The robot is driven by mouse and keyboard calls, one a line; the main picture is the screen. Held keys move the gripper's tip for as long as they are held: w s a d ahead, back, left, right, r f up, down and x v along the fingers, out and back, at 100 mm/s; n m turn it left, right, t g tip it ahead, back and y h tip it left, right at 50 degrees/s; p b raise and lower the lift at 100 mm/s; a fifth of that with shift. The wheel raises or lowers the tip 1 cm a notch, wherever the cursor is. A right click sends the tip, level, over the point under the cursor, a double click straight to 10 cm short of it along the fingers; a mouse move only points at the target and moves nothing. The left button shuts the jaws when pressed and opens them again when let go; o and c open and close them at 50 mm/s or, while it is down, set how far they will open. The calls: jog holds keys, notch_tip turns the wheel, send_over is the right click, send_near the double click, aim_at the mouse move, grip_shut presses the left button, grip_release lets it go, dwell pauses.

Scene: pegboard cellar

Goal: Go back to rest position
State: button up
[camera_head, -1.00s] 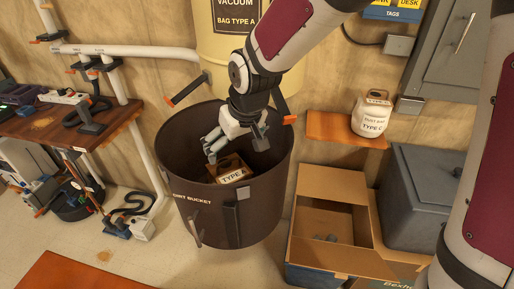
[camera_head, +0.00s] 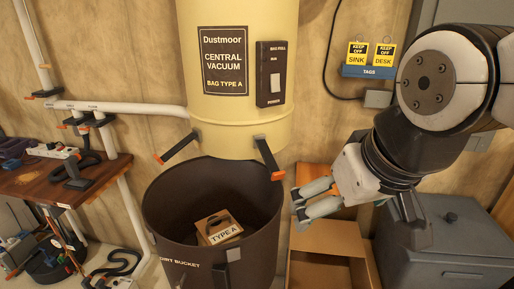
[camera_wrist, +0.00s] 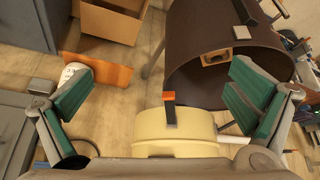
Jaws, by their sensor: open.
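My gripper (camera_head: 312,200) is open and empty. In the head view it hangs in the air to the right of the dirt bucket, above the cardboard box. In the wrist view its two green-padded fingers (camera_wrist: 160,105) stand wide apart with nothing between them. A cardboard bag box marked TYPE A (camera_head: 217,230) lies inside the brown dirt bucket (camera_head: 172,215); it also shows in the wrist view (camera_wrist: 216,58). My gripper is apart from both.
The cream central vacuum (camera_head: 240,120) with orange-tipped latches hangs above the bucket. An open cardboard box (camera_head: 335,238) and a grey bin (camera_head: 440,235) stand at right. A wooden bench (camera_head: 100,178) is at left. An orange shelf with a white jar shows in the wrist view (camera_wrist: 105,70).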

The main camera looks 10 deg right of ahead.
jog(key=s, duration=0.1)
jog(key=s+d, duration=0.1)
jog(key=shift+s, duration=0.4)
dwell(1.0)
